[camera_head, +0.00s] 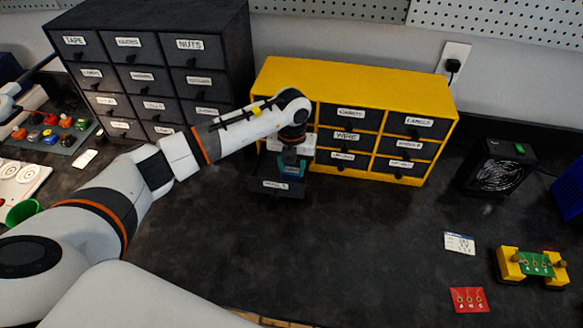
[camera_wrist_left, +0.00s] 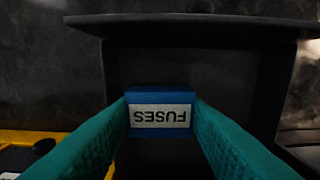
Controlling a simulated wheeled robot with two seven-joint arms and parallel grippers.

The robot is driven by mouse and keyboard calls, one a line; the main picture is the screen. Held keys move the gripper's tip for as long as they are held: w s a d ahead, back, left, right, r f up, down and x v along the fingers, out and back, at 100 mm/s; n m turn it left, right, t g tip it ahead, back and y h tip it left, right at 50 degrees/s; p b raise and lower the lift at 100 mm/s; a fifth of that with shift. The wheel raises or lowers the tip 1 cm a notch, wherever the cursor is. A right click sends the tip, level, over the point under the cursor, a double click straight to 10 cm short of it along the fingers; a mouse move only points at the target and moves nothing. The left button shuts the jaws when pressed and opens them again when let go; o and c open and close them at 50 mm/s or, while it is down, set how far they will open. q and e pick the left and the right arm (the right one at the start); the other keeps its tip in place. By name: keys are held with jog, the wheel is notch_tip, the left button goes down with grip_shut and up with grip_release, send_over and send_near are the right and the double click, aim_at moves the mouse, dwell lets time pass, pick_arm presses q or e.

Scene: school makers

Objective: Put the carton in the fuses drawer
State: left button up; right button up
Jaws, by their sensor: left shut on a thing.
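The yellow cabinet (camera_head: 360,80) has several dark labelled drawers. Its bottom left drawer (camera_head: 268,187) is pulled open; its label is too small to read surely. My left gripper (camera_head: 290,162) reaches down over this open drawer. In the left wrist view its teal fingers (camera_wrist_left: 160,118) are shut on the blue carton (camera_wrist_left: 160,94), whose white label reads FUSES upside down. The dark open drawer (camera_wrist_left: 190,32) lies around and beneath the carton in that view. I cannot tell whether the carton touches the drawer floor. My right gripper is not in view.
A dark drawer cabinet (camera_head: 150,50) stands at the left. A black fan box (camera_head: 497,168), a white card (camera_head: 459,242), a red card (camera_head: 468,299) and a yellow holder with a green board (camera_head: 535,264) are at the right. The middle front of the table is clear.

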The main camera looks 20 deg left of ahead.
aim_at(292, 169)
pick_arm(q)
jog(key=shift+f, duration=0.8)
jog(key=shift+f, duration=0.1)
jog(key=o, duration=0.7)
jog(key=shift+r, duration=0.3)
jog(key=shift+r+b, duration=1.1)
jog(key=shift+r, duration=4.75)
